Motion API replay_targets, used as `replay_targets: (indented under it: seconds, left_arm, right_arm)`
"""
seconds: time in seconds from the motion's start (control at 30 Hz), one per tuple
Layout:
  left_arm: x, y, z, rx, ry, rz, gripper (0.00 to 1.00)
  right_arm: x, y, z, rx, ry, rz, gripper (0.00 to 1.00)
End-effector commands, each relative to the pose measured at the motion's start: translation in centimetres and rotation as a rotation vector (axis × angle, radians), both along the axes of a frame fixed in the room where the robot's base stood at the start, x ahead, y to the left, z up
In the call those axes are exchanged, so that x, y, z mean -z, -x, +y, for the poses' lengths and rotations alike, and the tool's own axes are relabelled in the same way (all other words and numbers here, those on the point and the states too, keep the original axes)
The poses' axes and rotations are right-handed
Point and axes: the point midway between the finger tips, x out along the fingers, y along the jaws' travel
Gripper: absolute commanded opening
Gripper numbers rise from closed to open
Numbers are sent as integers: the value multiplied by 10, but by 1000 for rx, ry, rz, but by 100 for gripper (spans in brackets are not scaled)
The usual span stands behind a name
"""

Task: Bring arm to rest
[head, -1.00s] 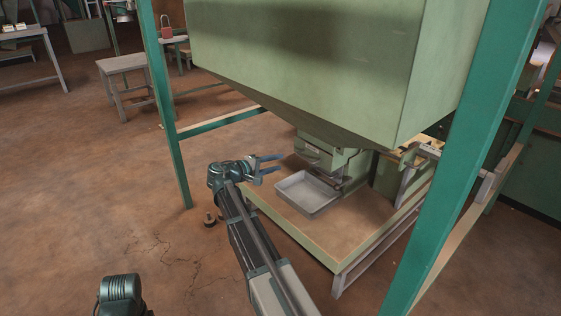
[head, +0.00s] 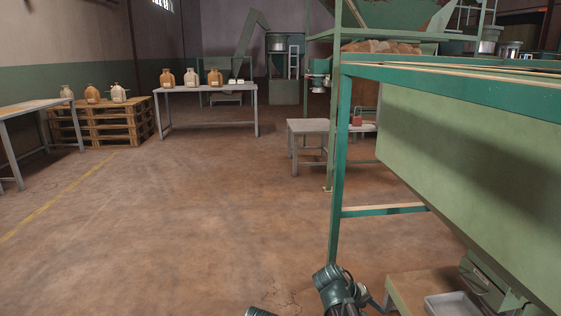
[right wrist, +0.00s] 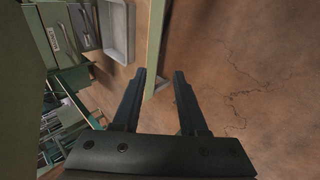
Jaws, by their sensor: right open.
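My right gripper (right wrist: 160,76) is open, with nothing between its two dark fingers in the right wrist view. Brown floor and the edge of a platform show beyond the fingertips. In the head view my right arm's wrist is at the bottom edge, left of the low platform (head: 408,285). A shallow grey metal tray (head: 452,304) sits on that platform, and it also shows in the right wrist view (right wrist: 130,28), apart from the fingers. My left gripper is not in view.
A green frame post (head: 340,170) and the big green hopper (head: 480,170) stand close on the right. A grey table (head: 310,127) stands behind the post. Farther back, a table with jars (head: 205,90) and a wooden pallet (head: 100,120) stand left. The floor between is clear.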

Motion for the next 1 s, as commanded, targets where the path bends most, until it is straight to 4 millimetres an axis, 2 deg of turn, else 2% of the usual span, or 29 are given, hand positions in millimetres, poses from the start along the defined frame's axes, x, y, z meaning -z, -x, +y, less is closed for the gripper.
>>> replay_targets:
  seconds: [0.03,0.1,0.2,0.3,0.43,0.5,0.67,1.0]
  left_arm:
    - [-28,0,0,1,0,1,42]
    - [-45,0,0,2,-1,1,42]
    - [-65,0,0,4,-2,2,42]
    - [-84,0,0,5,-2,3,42]
    - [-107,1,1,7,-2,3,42]
    - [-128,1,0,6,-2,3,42]
    - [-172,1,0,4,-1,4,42]
    - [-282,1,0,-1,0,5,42]
  right_arm:
    - [-17,27,32,-25,-79,23,42]
    - [-19,53,72,-52,-190,61,42]
    - [-26,91,122,-90,-328,121,42]
    - [-36,128,164,-127,-448,183,42]
    - [-53,178,210,-173,-585,270,42]
    - [-75,166,207,-162,-575,261,42]
    - [-119,165,206,-160,-574,260,42]
    - [-229,165,206,-155,-576,258,42]
